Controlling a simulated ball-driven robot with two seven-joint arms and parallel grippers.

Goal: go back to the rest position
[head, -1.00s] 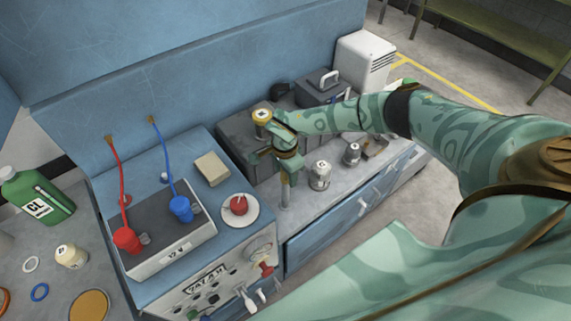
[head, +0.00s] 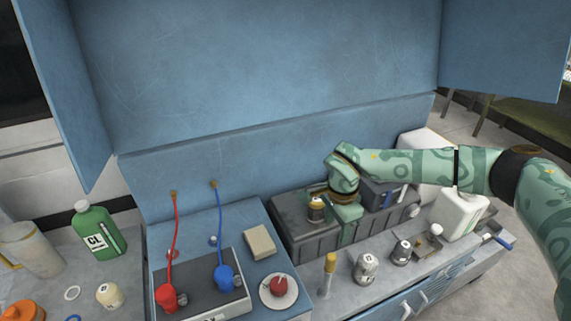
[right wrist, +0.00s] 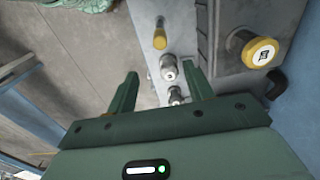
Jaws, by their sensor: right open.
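My right gripper (head: 347,222) points down beside a dark grey ribbed box at the back of the bench. In the right wrist view its two fingers (right wrist: 163,92) are apart, with nothing held between them. A can with a yellow rim and a labelled top (head: 316,209) stands on the dark grey box (head: 290,228), just left of the gripper. In the right wrist view this can (right wrist: 252,52) is right of the fingers and apart from them. My left gripper is not in view.
In front of the box stand a yellow-topped post (head: 330,263) and two silver cans (head: 365,268) (head: 401,252). A white canister (head: 458,213) is at right. The blue panel (head: 260,70) rises behind. Red (head: 168,297) and blue (head: 223,278) hosed fittings sit at left.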

